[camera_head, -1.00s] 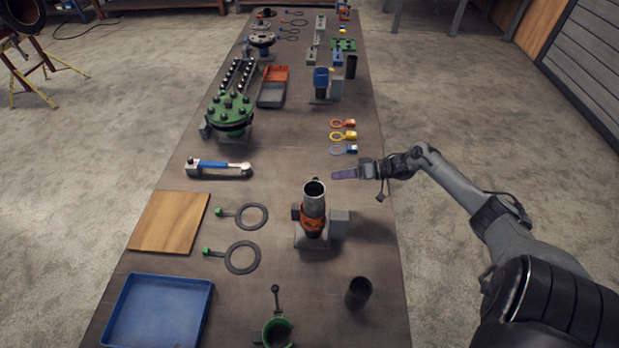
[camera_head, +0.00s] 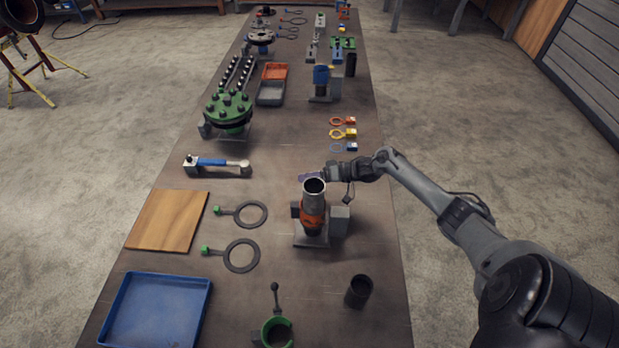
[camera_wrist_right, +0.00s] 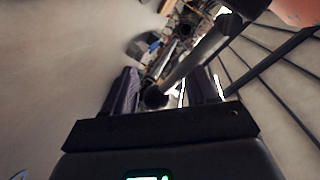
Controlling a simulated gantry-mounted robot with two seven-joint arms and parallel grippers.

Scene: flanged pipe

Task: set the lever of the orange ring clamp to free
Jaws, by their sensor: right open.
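The orange ring clamp (camera_head: 312,216) sits around a grey upright pipe (camera_head: 315,196) on a block stand (camera_head: 312,239) at the right middle of the table. I cannot make out its lever from here. My right gripper (camera_head: 307,177) is just behind the top of the pipe, its fingers pointing left, apart from the clamp as far as I can tell. In the right wrist view its two dark fingers (camera_wrist_right: 165,92) stand apart with nothing visibly held between them. My left gripper is in neither view.
A dark cup (camera_head: 358,291) and a green clamp (camera_head: 278,332) stand in front. Coloured rings (camera_head: 343,134) lie behind.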

